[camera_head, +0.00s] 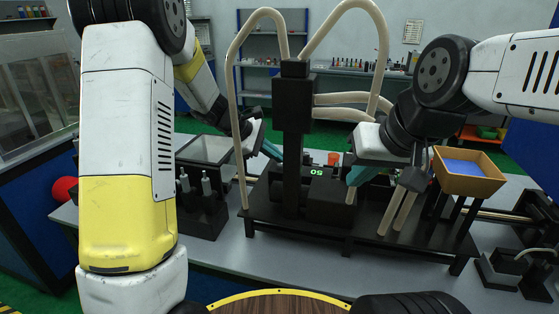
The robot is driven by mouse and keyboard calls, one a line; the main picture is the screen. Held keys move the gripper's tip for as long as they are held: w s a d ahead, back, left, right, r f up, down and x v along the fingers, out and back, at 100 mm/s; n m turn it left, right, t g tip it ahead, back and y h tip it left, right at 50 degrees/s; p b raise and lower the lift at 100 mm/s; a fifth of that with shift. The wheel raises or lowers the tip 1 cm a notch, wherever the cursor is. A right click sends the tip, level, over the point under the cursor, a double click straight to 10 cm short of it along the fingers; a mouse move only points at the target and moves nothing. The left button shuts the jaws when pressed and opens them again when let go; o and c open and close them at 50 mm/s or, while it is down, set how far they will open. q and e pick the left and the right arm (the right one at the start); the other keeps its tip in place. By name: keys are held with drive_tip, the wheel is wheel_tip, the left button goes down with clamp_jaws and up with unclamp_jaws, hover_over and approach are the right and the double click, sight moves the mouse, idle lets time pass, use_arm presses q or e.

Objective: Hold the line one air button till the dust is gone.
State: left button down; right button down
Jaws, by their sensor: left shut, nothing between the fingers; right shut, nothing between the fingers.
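A black machine with a green lit display (316,171) stands on a dark raised bench (300,225), with cream hoses (237,100) looping above it. My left gripper (272,152) has teal fingers and is shut and empty, just left of the machine's post. My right gripper (354,178) is shut and empty, its teal fingertips pointing down beside the machine, right of the display. I cannot tell whether it touches anything. A small orange-red part (333,159) shows behind the display, between the grippers. I cannot make out the line one air button or any dust.
A tan tray with a blue inside (469,177) stands on legs to the right. Two pale tubes (397,210) slope down beside my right gripper. A dark fixture with upright pins (205,207) stands to the left. The grey table (270,270) is bare in front of the bench.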

use_arm(q)
drive_tip(key=shift+f, duration=0.45)
idle(1.6)
drive_tip(key=shift+r, duration=0.15)
idle(0.7)
drive_tip(key=shift+r, duration=0.75)
drive_tip(key=shift+r, duration=0.1)
wheel_tip(320, 180, up, 5)
drive_tip(key=shift+f, duration=0.1)
idle(0.4)
